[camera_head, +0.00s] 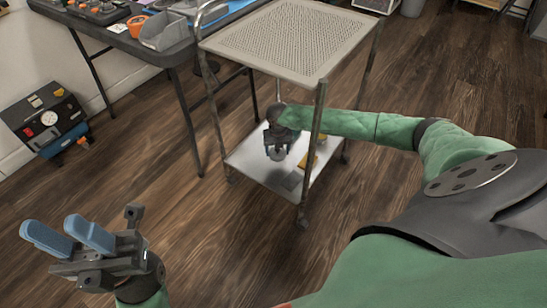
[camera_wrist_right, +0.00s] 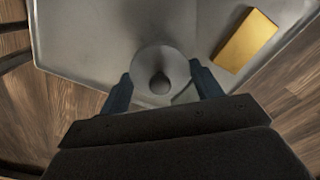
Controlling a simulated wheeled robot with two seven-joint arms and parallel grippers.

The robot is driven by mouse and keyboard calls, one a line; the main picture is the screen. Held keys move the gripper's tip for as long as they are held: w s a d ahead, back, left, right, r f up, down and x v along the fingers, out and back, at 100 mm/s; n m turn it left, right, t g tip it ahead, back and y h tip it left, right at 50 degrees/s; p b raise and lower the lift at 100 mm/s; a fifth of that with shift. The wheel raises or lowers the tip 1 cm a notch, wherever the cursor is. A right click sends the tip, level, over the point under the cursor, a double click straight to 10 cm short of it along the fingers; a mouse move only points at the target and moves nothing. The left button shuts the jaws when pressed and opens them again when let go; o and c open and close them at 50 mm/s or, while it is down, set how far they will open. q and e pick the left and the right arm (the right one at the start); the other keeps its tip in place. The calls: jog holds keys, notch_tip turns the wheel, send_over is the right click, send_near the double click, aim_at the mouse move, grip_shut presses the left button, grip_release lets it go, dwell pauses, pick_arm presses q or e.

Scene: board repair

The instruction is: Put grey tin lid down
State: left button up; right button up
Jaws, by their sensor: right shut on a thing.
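The grey tin lid (camera_wrist_right: 158,62) is a round disc with a dark knob at its middle, seen in the right wrist view. In that view my right gripper (camera_wrist_right: 160,88) is shut on it, one blue finger at each side. In the head view my right gripper (camera_head: 277,148) reaches in over the cart's lower shelf (camera_head: 250,158), with the lid mostly hidden below it. I cannot tell whether the lid touches the shelf. My left gripper (camera_head: 52,228) is open and empty over the floor at the lower left.
A yellow block (camera_head: 308,160) lies on the lower shelf right of the lid, also in the wrist view (camera_wrist_right: 245,40). A dark table (camera_head: 120,38) stands left; a black-and-blue machine (camera_head: 45,118) sits by the wall.

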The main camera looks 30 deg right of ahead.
aim_at(274, 150)
jog(key=shift+w+f, duration=0.4)
jog(key=shift+w, duration=0.2)
jog(key=shift+w+f, duration=0.4)
jog(key=shift+w, duration=0.2)
jog(key=shift+f+b, duration=0.5)
notch_tip(274, 150, down, 3)
jog(key=shift+b, duration=0.55)
jog(key=o, duration=1)
jog(key=shift+c, duration=0.2)
